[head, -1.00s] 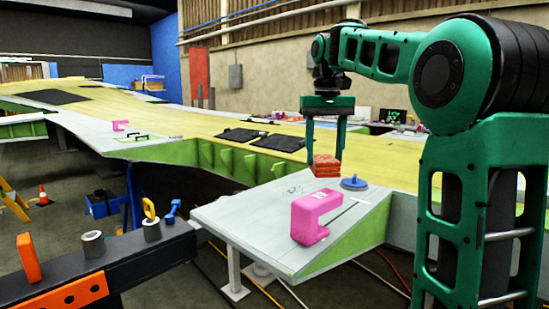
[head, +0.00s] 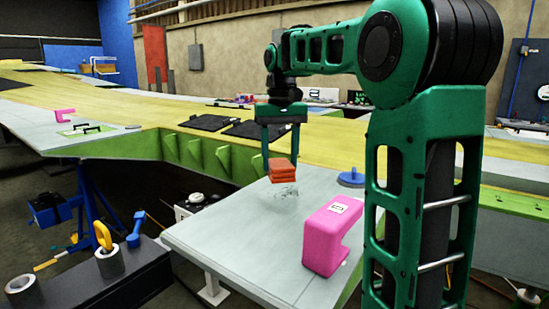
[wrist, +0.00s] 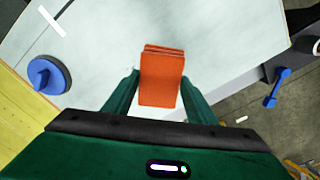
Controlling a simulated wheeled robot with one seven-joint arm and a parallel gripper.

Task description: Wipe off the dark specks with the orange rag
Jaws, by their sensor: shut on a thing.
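My gripper (head: 282,165) is shut on the folded orange rag (head: 283,171). In the wrist view the rag (wrist: 162,78) sits between the two green fingers. In the head view the rag appears above the pale grey wing panel (head: 225,222); I cannot tell whether it touches. A patch of dark specks (head: 285,192) shows on the panel just below the rag in the head view.
A pink clamp-shaped block (head: 330,238) stands on the panel at the right front. A blue round knob (head: 350,179) sits behind it. A dark beam (head: 90,280) with grey rolls lies at the left front. The panel's left part is clear.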

